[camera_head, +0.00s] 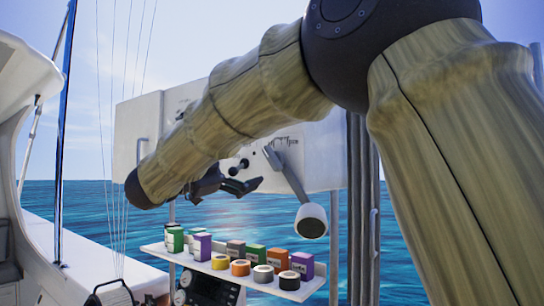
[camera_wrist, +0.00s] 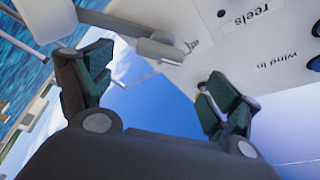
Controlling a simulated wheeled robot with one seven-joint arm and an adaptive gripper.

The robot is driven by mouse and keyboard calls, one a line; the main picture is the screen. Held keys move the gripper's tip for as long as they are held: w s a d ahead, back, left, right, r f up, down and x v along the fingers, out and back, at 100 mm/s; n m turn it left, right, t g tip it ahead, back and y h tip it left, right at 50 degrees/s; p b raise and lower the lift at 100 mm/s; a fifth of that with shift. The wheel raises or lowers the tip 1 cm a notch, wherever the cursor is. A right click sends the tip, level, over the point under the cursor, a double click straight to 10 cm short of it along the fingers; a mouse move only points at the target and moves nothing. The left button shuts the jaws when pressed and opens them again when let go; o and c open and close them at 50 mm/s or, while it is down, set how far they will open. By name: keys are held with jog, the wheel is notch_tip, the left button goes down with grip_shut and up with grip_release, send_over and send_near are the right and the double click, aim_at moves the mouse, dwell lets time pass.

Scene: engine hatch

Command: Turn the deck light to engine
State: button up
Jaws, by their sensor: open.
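The deck light is a white lamp head (camera_head: 312,220) on a grey arm (camera_head: 288,172), hanging down and to the right from its mount on a white cabinet (camera_head: 325,155). In the wrist view, a grey arm with a thick end (camera_wrist: 160,50), which looks like the light's mount, lies beyond the fingers. My gripper (camera_head: 250,175) is left of the light's arm in the head view, apart from the lamp head. Its two dark green-padded fingers (camera_wrist: 155,82) are spread with nothing between them. My arm hides part of the cabinet. An engine label cannot be made out.
Below, a white shelf (camera_head: 210,266) holds several coloured boxes and tape rolls, with a dark radio-like unit (camera_head: 205,290) beneath. The wrist view shows a "reels" label (camera_wrist: 246,17) and dark blue round parts on the cabinet. A grey post (camera_head: 362,215) stands right of the lamp.

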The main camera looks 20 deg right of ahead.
aim_at(268, 159)
jog(key=p+x, duration=0.3)
jog(key=x, duration=0.6)
jog(key=shift+d, duration=0.1)
jog(key=c, duration=1.5)
jog(key=shift+o, duration=0.2)
